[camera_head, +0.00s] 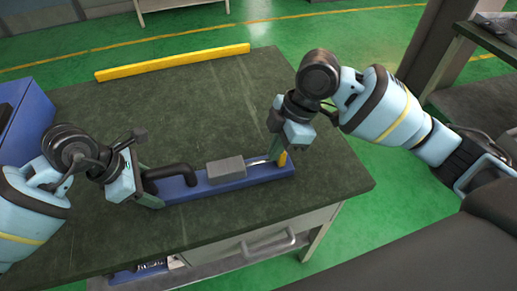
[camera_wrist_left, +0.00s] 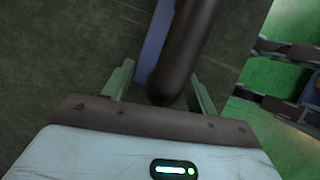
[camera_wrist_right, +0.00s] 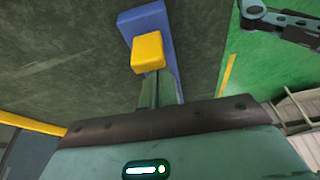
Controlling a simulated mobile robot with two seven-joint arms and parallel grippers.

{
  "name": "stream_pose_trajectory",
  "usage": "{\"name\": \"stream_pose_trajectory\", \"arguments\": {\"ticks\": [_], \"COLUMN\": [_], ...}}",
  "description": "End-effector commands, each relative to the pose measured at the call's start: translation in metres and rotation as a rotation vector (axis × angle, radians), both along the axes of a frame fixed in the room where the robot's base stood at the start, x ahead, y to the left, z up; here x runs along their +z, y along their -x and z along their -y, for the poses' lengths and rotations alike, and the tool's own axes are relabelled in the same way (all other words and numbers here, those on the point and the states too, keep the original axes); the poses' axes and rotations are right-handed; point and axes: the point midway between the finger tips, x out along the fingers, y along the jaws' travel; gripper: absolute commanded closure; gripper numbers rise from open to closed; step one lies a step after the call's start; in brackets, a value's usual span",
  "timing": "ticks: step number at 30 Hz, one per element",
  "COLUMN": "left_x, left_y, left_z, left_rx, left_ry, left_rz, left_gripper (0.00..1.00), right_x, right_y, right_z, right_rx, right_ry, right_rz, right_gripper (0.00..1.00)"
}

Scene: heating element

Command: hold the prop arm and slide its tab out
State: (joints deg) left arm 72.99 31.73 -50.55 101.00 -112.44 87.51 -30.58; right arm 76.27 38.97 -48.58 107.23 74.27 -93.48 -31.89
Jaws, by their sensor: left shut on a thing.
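A blue base (camera_head: 222,182) lies along the table's front part. A grey block (camera_head: 226,169) sits on it, with a black bent tube (camera_head: 170,174) to the left and a thin pale strip to the right. My left gripper (camera_head: 143,199) is shut on the black tube; in the left wrist view the tube (camera_wrist_left: 187,50) lies between its fingers. My right gripper (camera_head: 276,153) is at the base's right end, beside a yellow tab (camera_head: 283,159). In the right wrist view its fingers (camera_wrist_right: 158,85) look close together just below the yellow tab (camera_wrist_right: 147,51); whether they hold it is unclear.
The dark green table (camera_head: 180,100) is mostly clear behind the base. A yellow bar (camera_head: 172,62) lies along its back edge. A blue box (camera_head: 22,120) stands at the left. A drawer handle (camera_head: 268,245) sticks out below the front edge.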

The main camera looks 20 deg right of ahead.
Motion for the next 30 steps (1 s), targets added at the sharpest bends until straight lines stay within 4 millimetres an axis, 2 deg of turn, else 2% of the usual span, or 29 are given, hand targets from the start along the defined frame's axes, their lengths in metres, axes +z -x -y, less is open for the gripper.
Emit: {"name": "stream_pose_trajectory", "arguments": {"ticks": [10,14,24,30], "left_x": [0.000,0.000,0.000,0.000], "left_y": [-0.003,-0.003,-0.002,-0.001], "left_z": [-0.005,-0.005,-0.004,-0.002], "left_rx": [0.013,0.015,0.011,0.007], "left_ry": [-0.006,-0.007,-0.007,-0.004], "left_rz": [0.002,0.002,0.002,0.001], "left_gripper": [0.97,0.97,0.98,0.98], "right_x": [-0.002,0.006,0.061,0.086], "right_y": [0.000,0.000,0.001,0.002], "right_z": [0.005,0.008,0.025,0.032], "right_rx": [-0.005,-0.006,-0.005,-0.002], "right_ry": [0.012,0.013,0.005,0.003], "right_rz": [-0.006,-0.005,0.001,0.001], "right_gripper": [1.00,1.00,1.00,1.00]}}
